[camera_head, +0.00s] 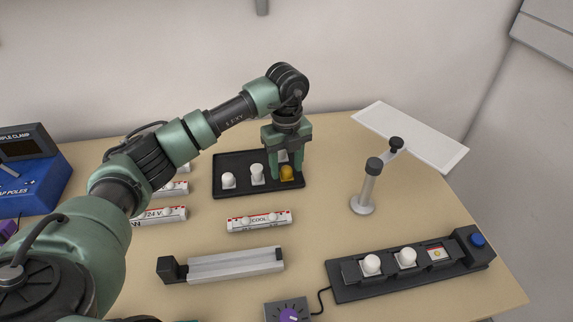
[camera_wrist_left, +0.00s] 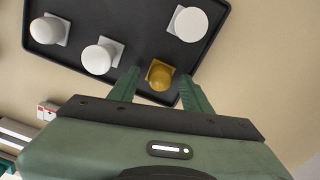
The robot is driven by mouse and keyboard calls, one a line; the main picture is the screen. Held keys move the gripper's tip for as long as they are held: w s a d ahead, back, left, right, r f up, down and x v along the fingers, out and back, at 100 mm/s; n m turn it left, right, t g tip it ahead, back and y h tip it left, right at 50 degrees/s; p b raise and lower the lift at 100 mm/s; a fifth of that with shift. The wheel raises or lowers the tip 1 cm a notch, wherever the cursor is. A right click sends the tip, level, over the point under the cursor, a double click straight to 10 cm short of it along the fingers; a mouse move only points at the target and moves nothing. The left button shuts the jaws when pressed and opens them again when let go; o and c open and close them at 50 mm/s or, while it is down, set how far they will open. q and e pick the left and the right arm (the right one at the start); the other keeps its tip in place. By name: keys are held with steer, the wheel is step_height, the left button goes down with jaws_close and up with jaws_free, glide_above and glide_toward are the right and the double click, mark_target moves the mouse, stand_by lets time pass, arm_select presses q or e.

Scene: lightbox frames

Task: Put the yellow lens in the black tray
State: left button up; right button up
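The yellow lens (camera_head: 287,173) is in the black tray (camera_head: 240,187), near the tray's right front corner. It also shows in the left wrist view (camera_wrist_left: 160,75), where the tray (camera_wrist_left: 145,20) fills the top. My left gripper (camera_head: 287,176) points down over that corner. In the left wrist view its two fingers (camera_wrist_left: 158,88) are apart, one on each side of the lens, with gaps between them and it. Several white lenses (camera_head: 257,171) also sit in the tray; one is partly hidden behind the gripper. My right gripper is not in view.
A black fixture (camera_head: 345,291) with white lenses and a blue button (camera_head: 477,240) is at the front right. A silver stand (camera_head: 368,188) and a white panel (camera_head: 415,135) stand right of the tray. White labelled tubes (camera_head: 259,220) and a metal bar (camera_head: 235,264) lie in front.

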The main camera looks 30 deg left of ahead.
mark_target(286, 168)
arm_select(q)
step_height(286, 168, up, 12)
steer(key=b, duration=0.1)
steer(key=shift+r, duration=0.15)
stand_by(0.3)
stand_by(0.4)
